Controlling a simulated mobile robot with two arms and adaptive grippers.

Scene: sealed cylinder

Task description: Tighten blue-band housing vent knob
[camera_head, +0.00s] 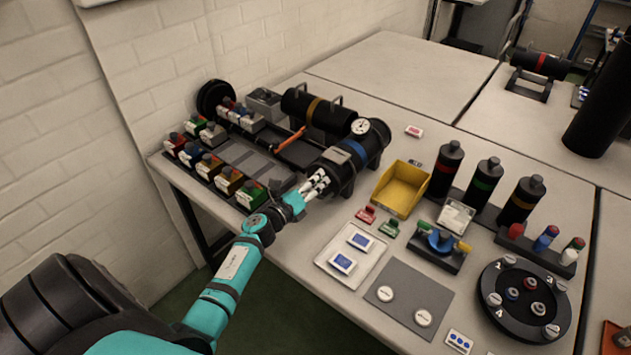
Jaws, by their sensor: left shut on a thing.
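The blue-band housing (372,148) is a black cylinder lying on the table, with a blue ring and a round white gauge (360,126) on top. My left gripper (316,184) is at the near left end of this housing, with its light fingers shut on a small part there. That part is taken to be the vent knob, but the fingers hide it. My left arm reaches in from the lower left. My right gripper is out of view.
A yellow-band cylinder (318,110) lies behind the housing. A yellow bin (401,190) stands close on the right. Rows of coloured blocks (210,165) are on the left. Banded bottles (483,184), a white tray (341,268) and a round black plate (524,308) fill the right side.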

